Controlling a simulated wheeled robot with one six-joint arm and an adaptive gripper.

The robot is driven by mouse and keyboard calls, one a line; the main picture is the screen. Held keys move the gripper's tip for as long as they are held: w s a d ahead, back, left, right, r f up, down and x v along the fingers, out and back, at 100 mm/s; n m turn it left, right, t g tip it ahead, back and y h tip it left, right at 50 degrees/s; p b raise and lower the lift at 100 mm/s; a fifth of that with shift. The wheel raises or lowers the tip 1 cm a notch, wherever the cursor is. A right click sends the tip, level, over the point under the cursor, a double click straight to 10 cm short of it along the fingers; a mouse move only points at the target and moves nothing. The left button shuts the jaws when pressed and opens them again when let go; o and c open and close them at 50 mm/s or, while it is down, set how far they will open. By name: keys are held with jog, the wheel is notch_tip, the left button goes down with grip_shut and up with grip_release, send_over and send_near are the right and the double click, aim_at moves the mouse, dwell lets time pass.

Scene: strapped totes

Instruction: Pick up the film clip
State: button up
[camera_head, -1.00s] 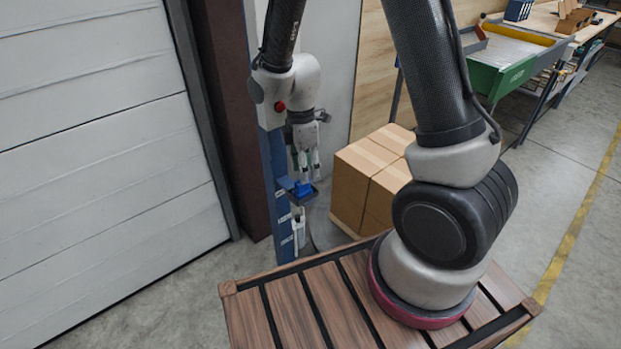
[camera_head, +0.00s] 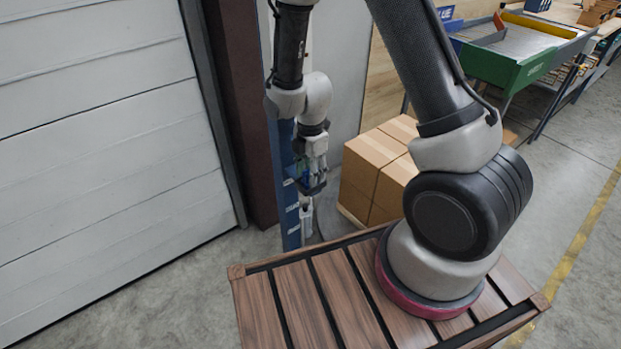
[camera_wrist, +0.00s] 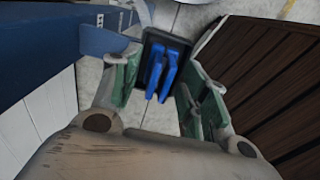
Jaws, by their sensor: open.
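The film clip (camera_wrist: 161,72) is blue with two long prongs, and sits on a small black holder (camera_wrist: 151,46) on the blue post. In the wrist view it lies between the two green-padded fingers of my gripper (camera_wrist: 160,78). The fingers are open, with a gap visible on each side of the clip. In the head view my gripper (camera_head: 313,174) points down at the black holder (camera_head: 314,189), and its fingers mostly hide the film clip. I cannot tell there whether they touch it.
The blue post (camera_head: 286,190) with white labels stands close by my gripper. A white device (camera_head: 306,222) hangs below the holder. Cardboard boxes (camera_head: 370,175) stand to the right. My slatted wooden deck is in front, and a white shutter door (camera_head: 95,130) is at left.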

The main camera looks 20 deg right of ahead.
jog(key=shift+f, duration=0.25)
grip_shut()
jog(key=shift+r, duration=0.15)
